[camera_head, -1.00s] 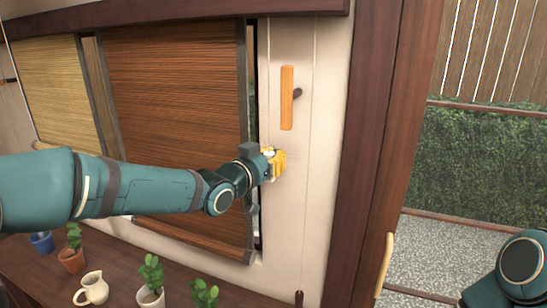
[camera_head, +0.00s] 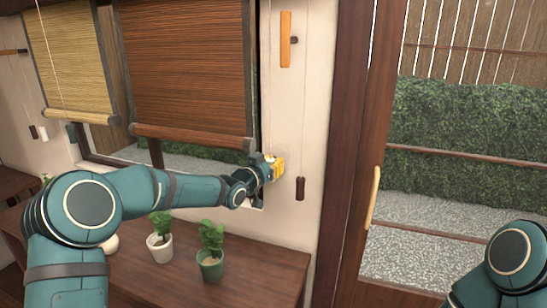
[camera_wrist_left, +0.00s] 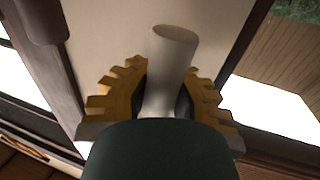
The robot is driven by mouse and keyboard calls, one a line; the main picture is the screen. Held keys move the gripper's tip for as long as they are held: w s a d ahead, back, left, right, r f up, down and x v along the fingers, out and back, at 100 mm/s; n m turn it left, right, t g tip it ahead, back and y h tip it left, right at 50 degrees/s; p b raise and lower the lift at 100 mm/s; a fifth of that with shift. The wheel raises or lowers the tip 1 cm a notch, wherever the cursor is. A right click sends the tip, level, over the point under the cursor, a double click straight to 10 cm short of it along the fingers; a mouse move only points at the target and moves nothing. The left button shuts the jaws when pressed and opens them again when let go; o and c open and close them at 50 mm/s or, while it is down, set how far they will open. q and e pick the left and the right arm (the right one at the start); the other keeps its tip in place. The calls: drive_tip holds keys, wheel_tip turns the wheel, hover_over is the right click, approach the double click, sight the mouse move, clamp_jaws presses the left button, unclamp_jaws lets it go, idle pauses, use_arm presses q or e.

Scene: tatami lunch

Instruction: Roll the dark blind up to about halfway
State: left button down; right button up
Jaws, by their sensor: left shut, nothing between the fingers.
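The dark blind (camera_head: 185,70) is partly rolled up in the head view. Its lower bar (camera_head: 190,137) hangs above the sill, with gravel visible below. Its top is out of frame. My left gripper (camera_head: 277,168) is shut, low against the pale wall right of the blind. A thin cord comes down to it from above. In the wrist view a pale cylinder-shaped pull (camera_wrist_left: 168,65) shows at the yellow fingers of my left gripper (camera_wrist_left: 160,95). A dark pull (camera_head: 300,188) hangs on another cord, right of the gripper and apart from it. My right gripper is out of view.
A light straw blind (camera_head: 72,60) hangs at left. Potted plants (camera_head: 210,265) stand on the wooden counter (camera_head: 265,270) below my left arm. An orange wooden bar (camera_head: 286,40) is on the wall. A door handle (camera_head: 374,198) is at right.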

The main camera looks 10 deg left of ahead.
use_arm(q)
drive_tip(key=shift+f+b, duration=0.45)
drive_tip(key=shift+f, duration=0.75)
drive_tip(key=c, duration=1.7)
unclamp_jaws()
drive_tip(key=o, duration=0.9)
drive_tip(key=shift+r, duration=0.15)
drive_tip(key=shift+a, duration=0.1)
drive_tip(key=v, duration=1.2)
